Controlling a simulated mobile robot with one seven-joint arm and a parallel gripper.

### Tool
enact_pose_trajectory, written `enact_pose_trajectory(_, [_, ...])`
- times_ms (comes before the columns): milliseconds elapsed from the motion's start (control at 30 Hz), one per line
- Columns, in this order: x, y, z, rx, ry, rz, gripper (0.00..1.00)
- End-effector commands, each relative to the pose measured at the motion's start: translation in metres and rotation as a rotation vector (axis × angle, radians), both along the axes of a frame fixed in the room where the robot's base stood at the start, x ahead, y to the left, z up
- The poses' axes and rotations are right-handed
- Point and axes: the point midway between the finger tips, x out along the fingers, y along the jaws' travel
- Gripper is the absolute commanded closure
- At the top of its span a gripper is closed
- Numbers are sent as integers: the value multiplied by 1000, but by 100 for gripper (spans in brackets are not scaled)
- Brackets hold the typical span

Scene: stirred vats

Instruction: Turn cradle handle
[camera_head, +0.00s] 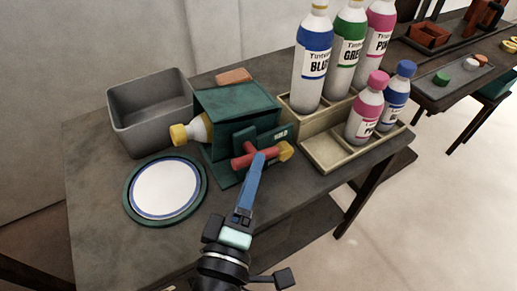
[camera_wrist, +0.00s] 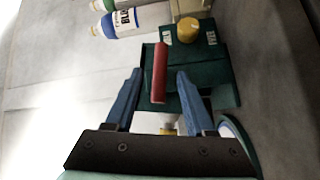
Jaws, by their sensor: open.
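The dark green cradle (camera_head: 228,103) stands on the table with a bottle (camera_head: 197,130) lying in it, its yellow cap sticking out at the left. A red bar handle (camera_head: 243,161) is on the cradle's near face; it also shows in the wrist view (camera_wrist: 159,85). A yellow knob (camera_head: 285,151) is beside it, and a label above reads HOLD. My gripper (camera_head: 258,157) is open at the handle, its blue fingers one on each side of the bar in the wrist view (camera_wrist: 159,72). I cannot tell whether either finger touches it.
A grey bin (camera_head: 150,114) stands behind left of the cradle. A round white plate with a green rim (camera_head: 165,189) lies left of my gripper. A wooden rack (camera_head: 340,151) with several bottles stands right. Another table with trays (camera_head: 455,85) is at far right.

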Motion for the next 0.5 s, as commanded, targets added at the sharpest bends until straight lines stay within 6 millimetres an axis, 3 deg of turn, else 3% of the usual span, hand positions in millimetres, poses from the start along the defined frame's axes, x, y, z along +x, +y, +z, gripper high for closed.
enact_pose_trajectory(200, [30, -8, 1, 1, -1, -1, 45])
enact_pose_trajectory(500, [43, -11, 1, 1, 0, -1, 45])
